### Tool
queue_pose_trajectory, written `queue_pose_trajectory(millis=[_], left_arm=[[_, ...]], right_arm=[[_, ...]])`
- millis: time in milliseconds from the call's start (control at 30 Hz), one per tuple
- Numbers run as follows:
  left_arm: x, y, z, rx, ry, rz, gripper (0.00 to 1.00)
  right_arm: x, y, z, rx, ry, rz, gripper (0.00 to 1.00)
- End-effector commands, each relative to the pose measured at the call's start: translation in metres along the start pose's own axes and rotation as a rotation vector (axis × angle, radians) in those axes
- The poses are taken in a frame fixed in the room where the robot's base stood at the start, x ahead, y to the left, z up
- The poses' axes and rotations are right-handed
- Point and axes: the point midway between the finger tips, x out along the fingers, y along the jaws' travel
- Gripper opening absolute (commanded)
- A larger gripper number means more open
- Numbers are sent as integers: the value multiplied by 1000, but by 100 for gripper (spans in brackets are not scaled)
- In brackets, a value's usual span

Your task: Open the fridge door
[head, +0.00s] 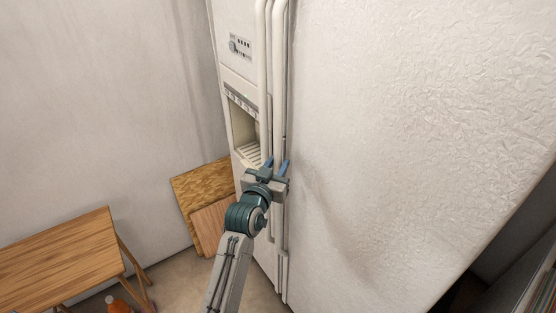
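The white fridge (400,120) has two doors, a narrow left one (236,70) with a dispenser and a wide right one. Both doors look shut. Two long white upright handles run side by side at the seam: the left handle (262,60) and the right handle (278,70). My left gripper (276,164) is at the lower half of the handles. Its blue fingertips are apart, one on each side of the right handle as seen from here. I cannot tell whether they touch it. My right gripper is not in view.
A small wooden table (60,255) stands at the lower left. Wooden boards (205,185) lean on the wall beside the fridge. An orange object (118,305) is on the floor near the table. A dark gap and shelf edge (535,275) lie at the lower right.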

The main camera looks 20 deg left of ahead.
Motion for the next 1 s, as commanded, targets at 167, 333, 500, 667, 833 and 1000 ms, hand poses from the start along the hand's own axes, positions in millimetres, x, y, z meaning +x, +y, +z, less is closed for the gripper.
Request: queue_pose_trajectory(millis=[167,333,500,667,833,1000], left_arm=[[10,0,0,0,-1,0,27],[10,0,1,0,-1,0,27],[10,0,1,0,-1,0,8],[10,0,1,0,-1,0,0],[9,-1,0,0,-1,-2,0],[6,-4,0,1,-2,-12,0]], right_arm=[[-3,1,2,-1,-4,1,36],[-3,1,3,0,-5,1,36],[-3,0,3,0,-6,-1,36],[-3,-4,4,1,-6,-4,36],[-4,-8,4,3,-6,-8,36],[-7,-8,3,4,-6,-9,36]])
